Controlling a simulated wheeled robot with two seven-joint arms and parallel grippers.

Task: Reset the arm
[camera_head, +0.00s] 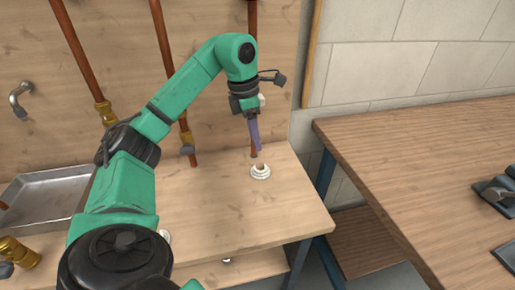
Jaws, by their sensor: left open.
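My left arm is green with black joints and reaches from the lower left up over the wooden workbench (275,215). My left gripper (255,150) points down, with purplish fingers, just above a small white ringed piece (260,172) on the bench. The gripper is open, though its finger gap is hard to make out at this size. I cannot tell whether the fingertips touch the white piece. My right gripper is not in view.
Copper pipes (80,50) with brass fittings run up the wooden back panel. A metal tray (45,195) and a brass fitting (18,252) lie at the left. Another wooden table (420,170) with dark trays (498,195) stands at right, across a gap. The bench's front right is clear.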

